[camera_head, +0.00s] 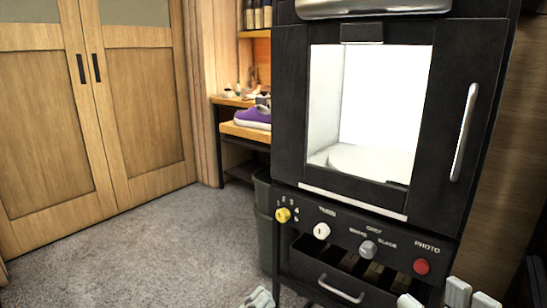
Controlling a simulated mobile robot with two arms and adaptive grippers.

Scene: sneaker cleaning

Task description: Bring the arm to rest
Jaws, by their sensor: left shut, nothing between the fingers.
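The tip of my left gripper (259,298) shows at the bottom edge, a little left of the middle. It is shut and empty, low in front of the black cabinet. Pale finger parts of my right gripper (459,294) show at the bottom right, in front of the cabinet's lower part. Most of it is cut off by the picture edge, so I cannot tell whether it is open or shut. Both arms are out of the picture.
A black photo cabinet (290,105) with a lit white chamber, knobs and a drawer handle (341,289) stands close at the right. A purple sneaker (252,118) sits on a wooden shelf behind it. A dark bin (263,220) stands beside the cabinet. Carpet at left is clear.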

